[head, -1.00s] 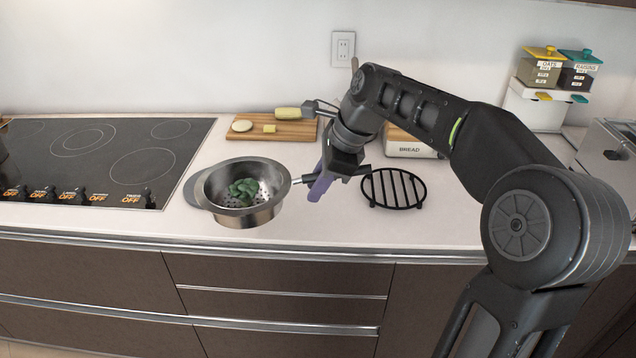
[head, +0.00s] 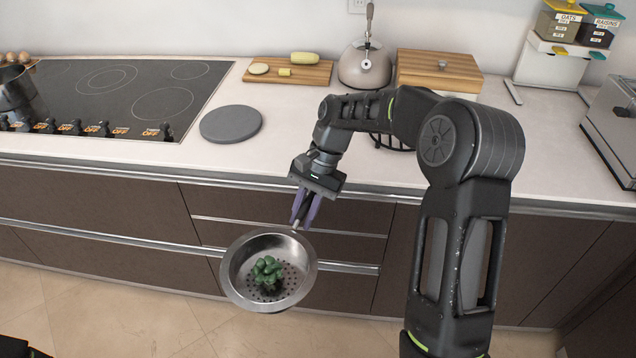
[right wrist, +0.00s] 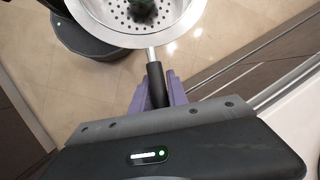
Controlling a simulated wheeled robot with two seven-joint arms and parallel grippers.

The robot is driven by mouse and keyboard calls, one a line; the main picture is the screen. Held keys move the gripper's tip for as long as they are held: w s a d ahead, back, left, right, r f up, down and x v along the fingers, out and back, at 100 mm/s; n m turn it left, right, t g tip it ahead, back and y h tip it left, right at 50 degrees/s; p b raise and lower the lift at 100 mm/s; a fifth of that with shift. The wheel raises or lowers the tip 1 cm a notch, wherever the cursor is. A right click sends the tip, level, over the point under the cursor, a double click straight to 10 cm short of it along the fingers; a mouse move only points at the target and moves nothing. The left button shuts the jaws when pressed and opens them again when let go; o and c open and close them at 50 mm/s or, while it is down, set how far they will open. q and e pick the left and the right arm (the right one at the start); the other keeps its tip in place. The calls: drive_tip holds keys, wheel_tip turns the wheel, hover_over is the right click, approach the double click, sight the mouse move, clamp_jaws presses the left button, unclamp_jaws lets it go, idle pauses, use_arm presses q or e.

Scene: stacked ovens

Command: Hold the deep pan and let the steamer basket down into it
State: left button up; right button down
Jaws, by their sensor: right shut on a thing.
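The steamer basket (head: 232,277) is a shiny metal bowl with a perforated bottom and green vegetables (head: 267,271) inside. It hangs over the floor in front of the drawers, away from the counter. My right gripper (head: 300,225) is shut on its handle, which is dark with a metal rod in the right wrist view (right wrist: 155,82). A metal pot (head: 14,88) stands on the hob at the far left, cut by the picture's edge; I cannot tell whether it is the deep pan. My left gripper is not in view.
A round grey mat (head: 231,123) lies bare on the counter, right of the black hob (head: 120,90). Behind are a cutting board (head: 300,73) with food, a kettle (head: 365,68) and a wooden-lidded box (head: 440,70). A toaster (head: 615,125) stands at the right.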

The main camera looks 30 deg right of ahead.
drive_tip(key=a+f+n+g+h, duration=0.2)
drive_tip(key=a+f+n, duration=0.4)
drive_tip(key=f+n, duration=0.4)
wheel_tip(320, 180, down, 3)
drive_tip(key=shift+s+a+r+g, duration=0.1)
drive_tip(key=shift+s+a+g, duration=0.3)
drive_tip(key=shift+g, duration=0.3)
